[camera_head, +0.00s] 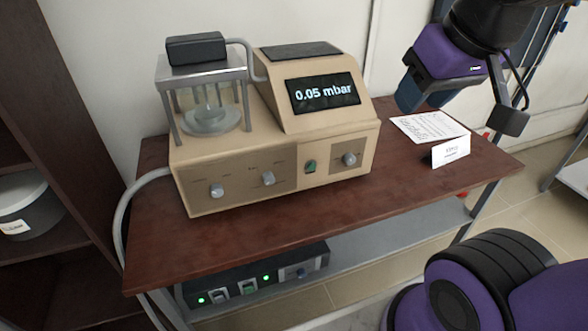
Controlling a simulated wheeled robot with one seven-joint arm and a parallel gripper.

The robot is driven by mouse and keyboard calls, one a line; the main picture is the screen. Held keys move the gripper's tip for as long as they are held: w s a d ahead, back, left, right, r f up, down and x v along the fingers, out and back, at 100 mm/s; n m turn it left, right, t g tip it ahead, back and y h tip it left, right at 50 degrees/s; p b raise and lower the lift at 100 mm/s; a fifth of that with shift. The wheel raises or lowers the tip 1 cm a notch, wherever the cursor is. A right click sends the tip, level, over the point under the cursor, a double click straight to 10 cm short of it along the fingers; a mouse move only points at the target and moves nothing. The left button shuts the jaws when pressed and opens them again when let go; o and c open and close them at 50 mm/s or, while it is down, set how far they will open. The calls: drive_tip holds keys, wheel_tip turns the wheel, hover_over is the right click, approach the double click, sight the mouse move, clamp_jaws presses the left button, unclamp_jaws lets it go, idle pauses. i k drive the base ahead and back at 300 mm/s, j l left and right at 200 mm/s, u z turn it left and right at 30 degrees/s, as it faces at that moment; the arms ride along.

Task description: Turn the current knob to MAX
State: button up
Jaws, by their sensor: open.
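A beige bench device (272,130) stands on a brown table, with a screen (323,93) reading "0.05 mbar". Its front has a left knob (217,190), a middle knob (268,178) and a right knob (349,159). A green switch (310,167) sits between the middle and right knobs. The labels are too small to read, so I cannot tell which knob is the current knob, nor their settings. My gripper (460,105) is at the upper right, open, to the right of the device and apart from it. Its fingertips are only partly clear.
A glass vessel (211,118) in a metal frame tops the device's left side. A printed sheet (428,127) and a folded card (451,150) lie on the table (420,182) at right. The table's front strip is clear.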

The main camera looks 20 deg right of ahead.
sight(349, 158)
drive_tip(key=l+u, duration=0.15)
drive_tip(key=l, duration=3.05)
